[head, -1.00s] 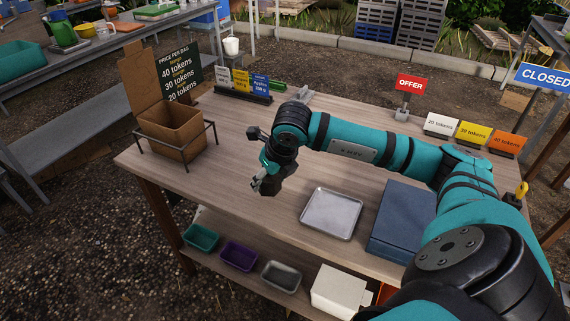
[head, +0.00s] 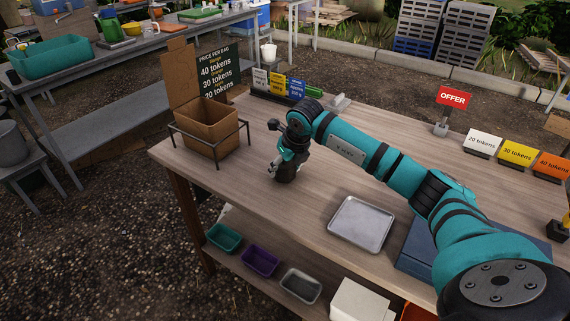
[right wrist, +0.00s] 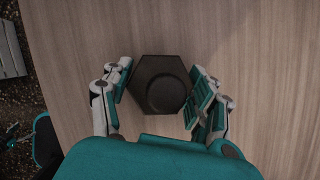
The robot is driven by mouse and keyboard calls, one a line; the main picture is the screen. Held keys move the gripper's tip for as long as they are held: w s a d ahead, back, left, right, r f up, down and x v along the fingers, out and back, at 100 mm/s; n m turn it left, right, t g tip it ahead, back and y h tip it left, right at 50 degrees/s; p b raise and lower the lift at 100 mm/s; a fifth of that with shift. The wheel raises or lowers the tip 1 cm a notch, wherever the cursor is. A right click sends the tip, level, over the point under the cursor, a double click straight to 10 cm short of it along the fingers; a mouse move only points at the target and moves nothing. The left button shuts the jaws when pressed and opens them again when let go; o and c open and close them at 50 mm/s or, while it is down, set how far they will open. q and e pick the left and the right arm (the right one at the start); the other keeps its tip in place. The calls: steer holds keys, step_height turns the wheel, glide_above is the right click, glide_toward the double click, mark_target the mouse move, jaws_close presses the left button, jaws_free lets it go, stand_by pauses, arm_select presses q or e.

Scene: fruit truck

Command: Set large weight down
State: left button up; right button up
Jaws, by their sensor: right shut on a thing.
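The large weight (right wrist: 160,84) is a dark hexagonal block with a round top, seen from above between the fingers in the right wrist view. My right gripper (right wrist: 161,95) is shut on it, with one finger on each side. In the head view the weight (head: 287,173) shows as a dark shape below my right gripper (head: 281,166), over the left part of the wooden table (head: 310,200). It looks upright and very close to the tabletop; I cannot tell whether it touches. My left gripper is not in view.
A metal tray (head: 361,224) lies to the right of the gripper. A cardboard box (head: 207,135) in a wire stand is to the left, with a price board (head: 217,75) behind it. Small sign cards (head: 278,87) stand at the back edge. Bare wood surrounds the weight.

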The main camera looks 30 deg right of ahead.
steer(key=shift+w, duration=0.1)
steer(key=o, duration=1.7)
steer(key=shift+f, duration=0.1)
steer(key=v, duration=1.2)
